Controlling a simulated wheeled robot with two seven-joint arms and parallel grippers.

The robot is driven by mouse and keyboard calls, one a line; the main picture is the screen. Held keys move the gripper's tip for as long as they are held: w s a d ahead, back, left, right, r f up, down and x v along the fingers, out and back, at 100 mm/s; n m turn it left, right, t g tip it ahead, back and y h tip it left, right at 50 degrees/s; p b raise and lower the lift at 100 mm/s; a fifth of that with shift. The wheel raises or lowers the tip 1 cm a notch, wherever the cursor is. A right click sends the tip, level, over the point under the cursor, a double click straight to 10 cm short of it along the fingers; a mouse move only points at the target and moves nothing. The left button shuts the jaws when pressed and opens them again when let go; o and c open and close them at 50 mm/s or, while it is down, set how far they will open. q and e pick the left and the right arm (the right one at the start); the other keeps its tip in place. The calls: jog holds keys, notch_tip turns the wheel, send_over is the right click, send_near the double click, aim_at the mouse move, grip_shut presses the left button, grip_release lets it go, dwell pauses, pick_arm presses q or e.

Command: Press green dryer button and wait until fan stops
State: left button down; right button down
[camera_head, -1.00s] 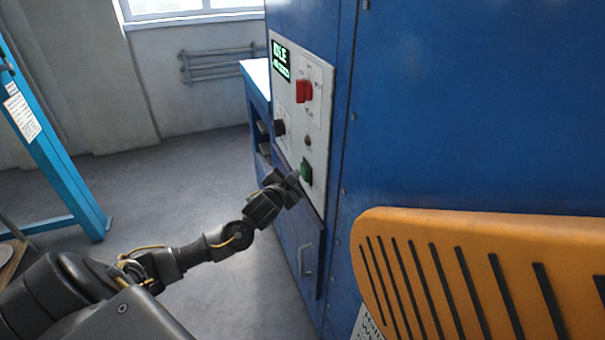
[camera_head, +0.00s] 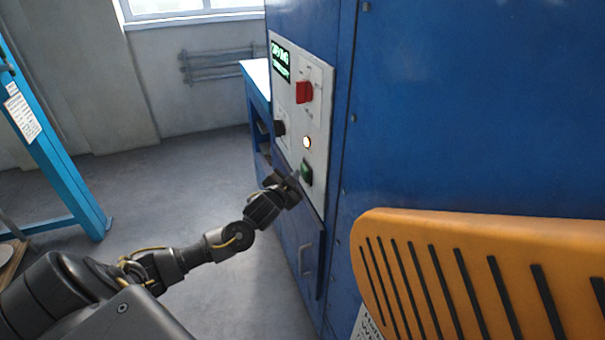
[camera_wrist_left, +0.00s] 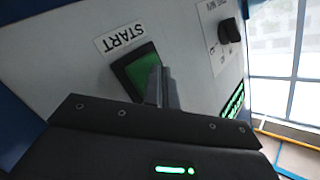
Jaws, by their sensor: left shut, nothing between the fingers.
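The green button (camera_head: 306,172) sits low on the light control panel (camera_head: 318,120) of the blue dryer (camera_head: 470,110). In the left wrist view the green button (camera_wrist_left: 140,68) has a black frame and a START label. My left gripper (camera_head: 294,178) is shut and empty, its fingertips at the button's edge; whether they touch cannot be told. In the wrist view the closed fingers (camera_wrist_left: 160,88) cover part of the button. A round lamp (camera_head: 307,142) above the button glows. The display (camera_head: 281,60) shows green text, seemingly DRYING. My right gripper is not in view.
A red switch (camera_head: 303,91) and a black knob (camera_head: 279,128) are on the panel. An orange slotted part (camera_head: 480,250) fills the lower right. A blue frame (camera_head: 60,170) stands at left. The floor between is clear.

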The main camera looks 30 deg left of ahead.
pick_arm(q)
jog(key=shift+s+a, duration=0.35)
jog(key=shift+s, duration=0.2)
jog(key=shift+p, duration=0.3)
jog(key=s+a+p, duration=0.1)
jog(key=s, duration=0.1)
jog(key=s+a+p, duration=0.1)
jog(key=s, duration=0.1)
jog(key=shift+a, duration=0.4)
dwell(0.4)
